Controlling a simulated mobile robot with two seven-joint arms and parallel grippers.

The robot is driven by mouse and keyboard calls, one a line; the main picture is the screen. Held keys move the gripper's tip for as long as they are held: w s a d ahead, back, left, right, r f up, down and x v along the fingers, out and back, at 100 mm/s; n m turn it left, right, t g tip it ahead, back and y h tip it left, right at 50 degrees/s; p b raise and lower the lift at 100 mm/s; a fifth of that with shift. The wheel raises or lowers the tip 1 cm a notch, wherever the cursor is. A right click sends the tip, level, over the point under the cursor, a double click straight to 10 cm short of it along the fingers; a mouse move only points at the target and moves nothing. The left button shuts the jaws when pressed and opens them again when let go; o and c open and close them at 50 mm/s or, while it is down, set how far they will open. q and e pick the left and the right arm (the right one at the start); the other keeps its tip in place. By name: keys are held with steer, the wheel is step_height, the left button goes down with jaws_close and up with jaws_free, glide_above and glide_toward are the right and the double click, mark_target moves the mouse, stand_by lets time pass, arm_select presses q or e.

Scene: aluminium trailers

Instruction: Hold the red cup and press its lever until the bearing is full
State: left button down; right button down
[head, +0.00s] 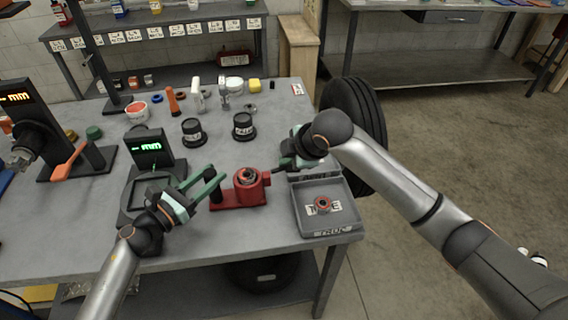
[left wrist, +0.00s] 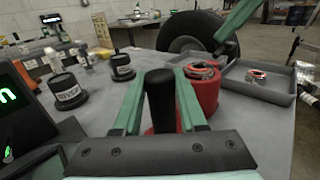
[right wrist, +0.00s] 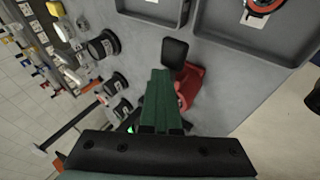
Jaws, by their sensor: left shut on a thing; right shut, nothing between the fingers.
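The red cup (head: 252,190) stands on the bench on its red base, with a ring-shaped bearing (head: 248,175) in its top. My left gripper (head: 216,190) is shut on the cup's black handle, on the cup's left side; the black handle (left wrist: 160,98) stands upright between the fingers in the left wrist view. A dark lever (head: 278,170) sticks out on the cup's right; its black pad (right wrist: 175,53) shows in the right wrist view. My right gripper (right wrist: 157,75) is shut and empty, close beside the pad; I cannot tell whether they touch.
Two black pots (head: 243,128) stand behind. A gauge with a green display (head: 150,148) is at the left. A tyre (head: 365,120) stands beyond the bench's right edge.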

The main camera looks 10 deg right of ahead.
steer(key=shift+d+f, duration=0.35)
steer(key=shift+f, duration=0.4)
stand_by(0.5)
steer(key=shift+r, duration=0.1)
steer(key=shift+a+r, duration=0.25)
steer(key=shift+r, duration=0.5)
steer(key=shift+a+r, duration=0.25)
steer(key=shift+r, duration=0.45)
steer(key=shift+r, duration=0.1)
steer(key=shift+a+r, duration=0.25)
steer(key=shift+r, duration=0.55)
steer(key=shift+a+r, duration=0.3)
steer(key=shift+r, duration=0.45)
steer(key=shift+a+r, duration=0.25)
steer(key=shift+r, duration=0.55)
steer(key=shift+r, duration=0.1)
steer(key=r, duration=0.1)
steer(key=a+r, duration=0.1)
steer(key=r, duration=0.1)
steer(key=shift+r, duration=0.25)
